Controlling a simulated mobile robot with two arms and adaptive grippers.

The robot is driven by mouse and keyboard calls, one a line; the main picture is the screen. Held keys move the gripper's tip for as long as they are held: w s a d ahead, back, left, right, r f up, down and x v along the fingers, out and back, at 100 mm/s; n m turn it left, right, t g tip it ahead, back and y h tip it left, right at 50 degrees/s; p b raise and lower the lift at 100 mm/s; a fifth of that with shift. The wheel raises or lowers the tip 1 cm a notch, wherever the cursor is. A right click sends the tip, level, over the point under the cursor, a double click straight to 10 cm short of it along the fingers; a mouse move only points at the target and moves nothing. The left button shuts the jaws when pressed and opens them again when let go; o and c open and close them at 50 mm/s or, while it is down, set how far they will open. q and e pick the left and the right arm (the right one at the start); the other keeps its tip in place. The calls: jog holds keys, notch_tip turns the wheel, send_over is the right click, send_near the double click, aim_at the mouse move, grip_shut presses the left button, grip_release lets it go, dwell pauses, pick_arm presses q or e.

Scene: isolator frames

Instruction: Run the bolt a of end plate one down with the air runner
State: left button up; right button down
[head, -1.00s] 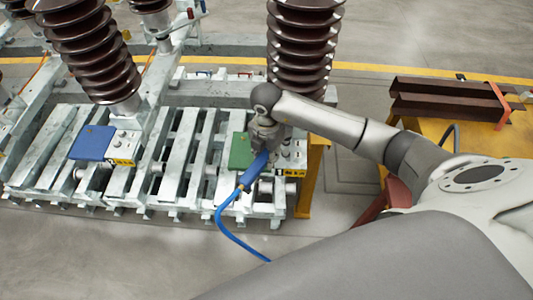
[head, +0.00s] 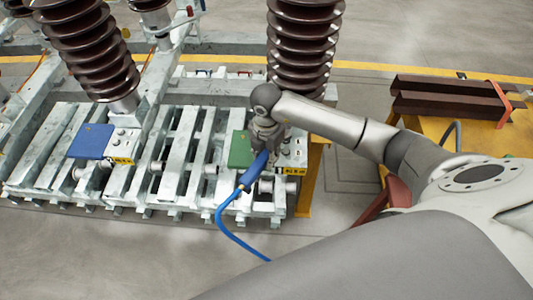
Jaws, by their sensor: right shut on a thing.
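My right gripper (head: 264,138) is shut on the blue air runner (head: 254,170), and a blue hose trails from its lower end. The runner is tilted and hangs over the right end plate, beside the green block (head: 240,150). The right end plate (head: 294,152) has bolt heads on top and a yellow label (head: 294,170). The gripper and runner cover part of this plate, so I cannot tell which bolt is under the runner or whether it touches one. Another plate with bolts (head: 122,143) is at the left beside a blue block (head: 91,141). My left gripper is not in view.
Brown ribbed insulators (head: 300,50) rise close behind the gripper and at the left (head: 90,50). A yellow stand (head: 313,180) is right of the end plate. Dark steel beams (head: 450,98) lie on a yellow table (head: 480,140). The front floor is clear except the hose (head: 232,236).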

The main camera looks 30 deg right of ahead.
jog(key=shift+f+b, duration=0.35)
jog(key=shift+f, duration=0.15)
jog(key=shift+f, duration=0.4)
dwell(2.4)
jog(key=shift+r, duration=0.1)
jog(key=shift+r+p, duration=2.75)
jog(key=shift+r, duration=0.75)
jog(key=shift+f, duration=0.1)
